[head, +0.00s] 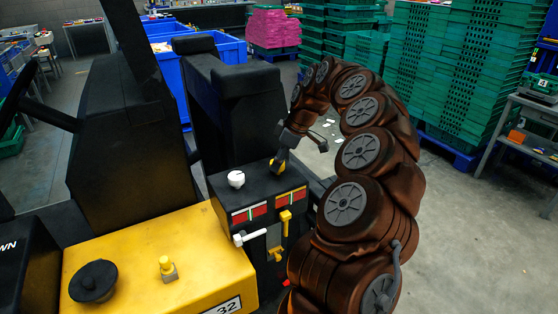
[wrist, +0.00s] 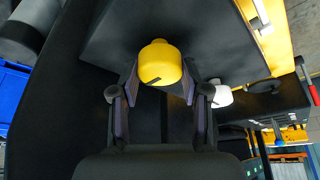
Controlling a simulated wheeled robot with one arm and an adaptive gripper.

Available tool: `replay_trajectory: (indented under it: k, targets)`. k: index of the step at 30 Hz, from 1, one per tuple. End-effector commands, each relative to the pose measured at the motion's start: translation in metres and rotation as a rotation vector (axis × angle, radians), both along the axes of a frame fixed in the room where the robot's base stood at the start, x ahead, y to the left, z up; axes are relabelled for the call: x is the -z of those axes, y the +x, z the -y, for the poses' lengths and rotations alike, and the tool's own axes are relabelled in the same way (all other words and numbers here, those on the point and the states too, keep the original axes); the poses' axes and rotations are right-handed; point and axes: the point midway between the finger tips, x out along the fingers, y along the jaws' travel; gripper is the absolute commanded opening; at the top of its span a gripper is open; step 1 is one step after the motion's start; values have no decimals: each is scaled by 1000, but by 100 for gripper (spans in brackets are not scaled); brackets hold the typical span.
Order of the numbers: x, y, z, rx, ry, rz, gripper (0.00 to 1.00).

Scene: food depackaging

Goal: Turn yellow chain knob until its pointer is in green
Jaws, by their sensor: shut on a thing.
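The yellow chain knob (wrist: 160,62) stands on top of the black console (head: 258,195). It also shows in the head view (head: 277,166), partly covered by my gripper. In the wrist view, a short dark pointer mark runs slantwise on the knob's near side. My gripper (wrist: 160,76) is shut on the knob, one finger on each side; it shows in the head view (head: 282,158) coming down from above. Red and green strips (head: 290,198) lie on the console front below the knob. I cannot tell which colour the pointer faces.
A white knob (head: 236,179) stands left of the yellow one, with another red and green strip (head: 250,213) below it. A white lever (head: 250,238) and a yellow lever (head: 285,220) stick out of the front. A black seat back (head: 234,105) rises behind the console.

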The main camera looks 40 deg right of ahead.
Motion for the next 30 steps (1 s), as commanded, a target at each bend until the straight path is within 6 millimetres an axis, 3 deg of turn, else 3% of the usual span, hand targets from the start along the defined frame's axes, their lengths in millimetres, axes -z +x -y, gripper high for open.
replay_trajectory:
  k: [7, 8, 15, 25, 30]
  targets:
    - [1, 0, -1, 0, 2, -2, 11]
    - [1, 0, -1, 0, 2, -2, 48]
    - [0, 0, 0, 1, 1, -1, 71]
    - [-2, -1, 1, 2, 1, 0, 71]
    - [-17, -5, 6, 4, 0, 1, 71]
